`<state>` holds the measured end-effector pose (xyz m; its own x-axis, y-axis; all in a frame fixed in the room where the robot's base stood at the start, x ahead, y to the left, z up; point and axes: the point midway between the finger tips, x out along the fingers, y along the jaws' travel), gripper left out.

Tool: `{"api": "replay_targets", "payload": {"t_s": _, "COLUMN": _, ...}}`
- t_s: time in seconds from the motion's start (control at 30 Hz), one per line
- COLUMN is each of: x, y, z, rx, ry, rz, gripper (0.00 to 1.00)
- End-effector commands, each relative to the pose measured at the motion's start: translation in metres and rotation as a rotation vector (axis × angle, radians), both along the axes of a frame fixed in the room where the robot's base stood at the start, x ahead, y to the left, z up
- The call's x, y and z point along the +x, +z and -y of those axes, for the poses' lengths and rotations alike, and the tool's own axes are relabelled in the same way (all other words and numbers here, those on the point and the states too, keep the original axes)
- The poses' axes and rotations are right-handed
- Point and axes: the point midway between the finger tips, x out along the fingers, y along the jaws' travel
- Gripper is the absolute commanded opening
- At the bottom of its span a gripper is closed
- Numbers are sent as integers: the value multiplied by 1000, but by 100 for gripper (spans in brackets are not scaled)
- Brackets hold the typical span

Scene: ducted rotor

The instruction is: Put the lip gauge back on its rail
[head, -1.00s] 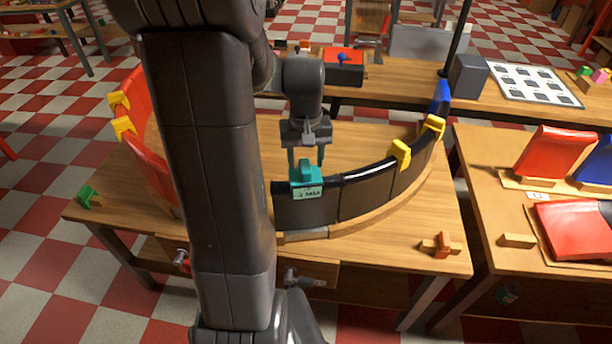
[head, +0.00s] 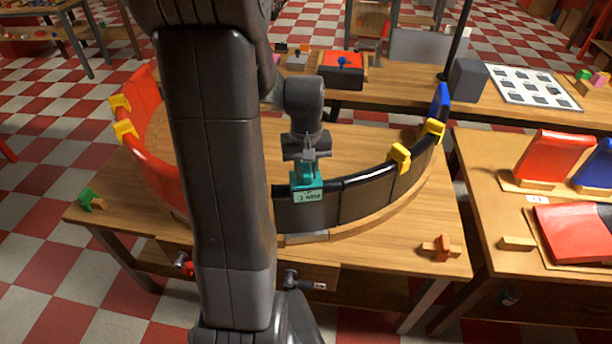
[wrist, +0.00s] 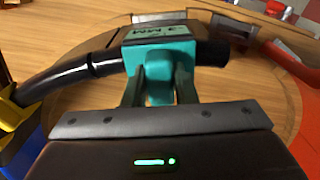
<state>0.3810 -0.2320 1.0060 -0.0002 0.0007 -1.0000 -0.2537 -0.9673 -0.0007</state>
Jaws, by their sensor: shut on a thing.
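The lip gauge is a teal block with a white "3 MM" label (head: 307,184), at the left end of the black lip of the curved duct wall (head: 350,195). In the wrist view the gauge (wrist: 160,55) sits across the black lip (wrist: 75,78). My gripper (head: 308,165) is shut on the gauge from above. In the wrist view its fingers (wrist: 158,88) close on the teal grip. Whether the gauge bears on the lip or is slightly clear of it I cannot tell. I cannot pick out its rail for certain.
Yellow clamps (head: 400,157) grip the black wall, and others (head: 124,130) grip the red wall (head: 145,155) at left. A green part (head: 90,200) and an orange part (head: 441,247) lie at the table's corners.

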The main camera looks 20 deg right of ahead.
Motion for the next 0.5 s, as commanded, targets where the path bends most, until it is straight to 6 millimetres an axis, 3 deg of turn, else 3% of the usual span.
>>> {"api": "replay_targets", "payload": {"t_s": 0.17, "x": 1, "y": 18, "z": 0, "rx": -2, "ry": 0, "rz": 5, "gripper": 0}}
{"api": "replay_targets", "payload": {"t_s": 0.5, "x": 1, "y": 83, "z": 0, "rx": -2, "ry": 0, "rz": 5, "gripper": 0}}
